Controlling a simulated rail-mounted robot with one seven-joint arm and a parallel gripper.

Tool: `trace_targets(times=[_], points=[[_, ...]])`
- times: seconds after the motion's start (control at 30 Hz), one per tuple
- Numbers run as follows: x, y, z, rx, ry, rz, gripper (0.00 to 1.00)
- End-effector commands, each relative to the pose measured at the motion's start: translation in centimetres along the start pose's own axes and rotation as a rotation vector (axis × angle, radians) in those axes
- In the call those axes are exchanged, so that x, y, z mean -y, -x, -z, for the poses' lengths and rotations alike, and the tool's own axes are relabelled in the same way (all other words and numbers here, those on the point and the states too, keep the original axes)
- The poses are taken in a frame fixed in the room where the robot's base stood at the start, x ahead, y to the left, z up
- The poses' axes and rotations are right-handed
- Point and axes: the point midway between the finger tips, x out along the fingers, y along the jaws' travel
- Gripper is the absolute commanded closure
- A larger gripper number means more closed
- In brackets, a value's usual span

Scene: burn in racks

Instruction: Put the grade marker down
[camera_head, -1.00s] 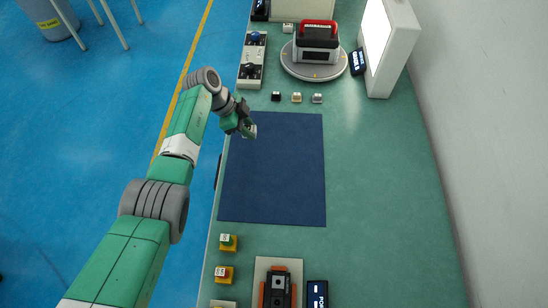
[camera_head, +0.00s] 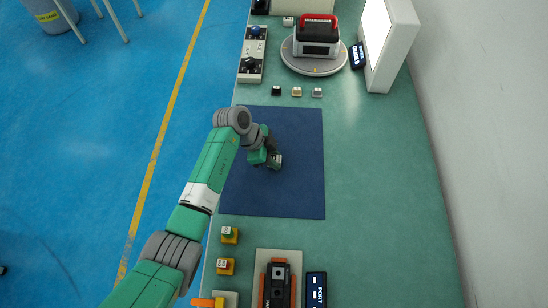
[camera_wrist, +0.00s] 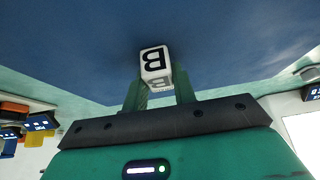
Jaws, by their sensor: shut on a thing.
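The grade marker (camera_wrist: 155,63) is a small white block with a black letter B, seen in the wrist view. My gripper (camera_wrist: 157,88) is shut on it, with one green finger on each side. In the head view my gripper (camera_head: 275,161) is over the middle of the dark blue mat (camera_head: 300,195). The marker is hard to make out there, mostly hidden by the gripper. I cannot tell whether it touches the mat.
Three small blocks, black (camera_head: 276,91), tan (camera_head: 297,92) and white (camera_head: 317,92), stand beyond the mat. A red-handled device (camera_head: 317,38) sits on a round turntable (camera_head: 335,68). Yellow button boxes (camera_head: 225,266) and a tray (camera_head: 262,262) are nearer. The mat's right side is clear.

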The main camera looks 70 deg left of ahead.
Motion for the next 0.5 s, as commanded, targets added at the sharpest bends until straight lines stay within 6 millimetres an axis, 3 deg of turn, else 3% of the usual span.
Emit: trace_targets(times=[0.2, 0.23, 0.3, 0.5], points=[[0.0, -0.29, -0.14, 0.0, 0.0, 0.0, 0.95], [0.01, -0.16, -0.08, 0.0, 0.0, 0.0, 0.68], [0.01, -0.13, -0.06, 0.0, 0.0, 0.0, 0.54], [0.01, -0.12, -0.06, 0.0, 0.0, 0.0, 0.52]])
